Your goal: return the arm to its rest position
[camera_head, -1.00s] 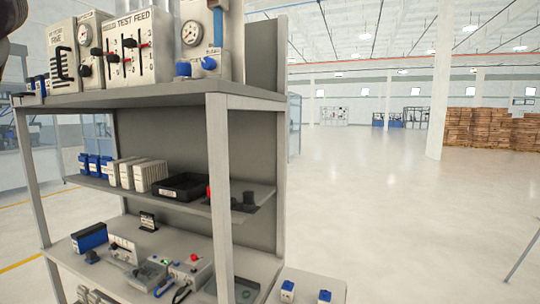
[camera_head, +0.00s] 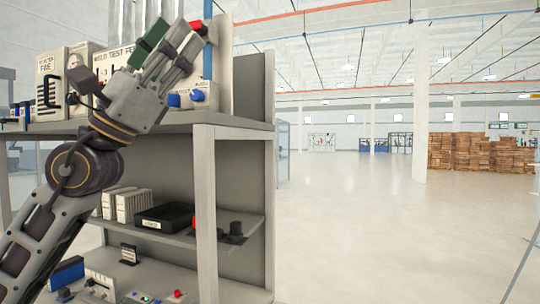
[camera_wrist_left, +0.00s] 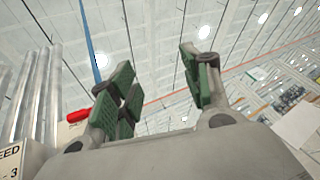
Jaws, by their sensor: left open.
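My left gripper (camera_head: 165,45) is raised in front of the top of the grey shelf unit (camera_head: 204,200), fingers pointing up. In the left wrist view my left gripper (camera_wrist_left: 165,85) shows its green finger pads spread apart, with nothing between them and the ceiling behind. The left arm comes in from the lower left and covers part of the shelf and the panels on it. My right gripper is not in any view.
The top shelf holds the test feed panel (camera_head: 101,68) and the blue-knobbed gauge parts (camera_head: 197,95), close behind the gripper. A black bin (camera_head: 165,217) sits on the shelf below. Open floor (camera_head: 375,215) lies to the right, with stacked brown goods (camera_head: 480,152) far off.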

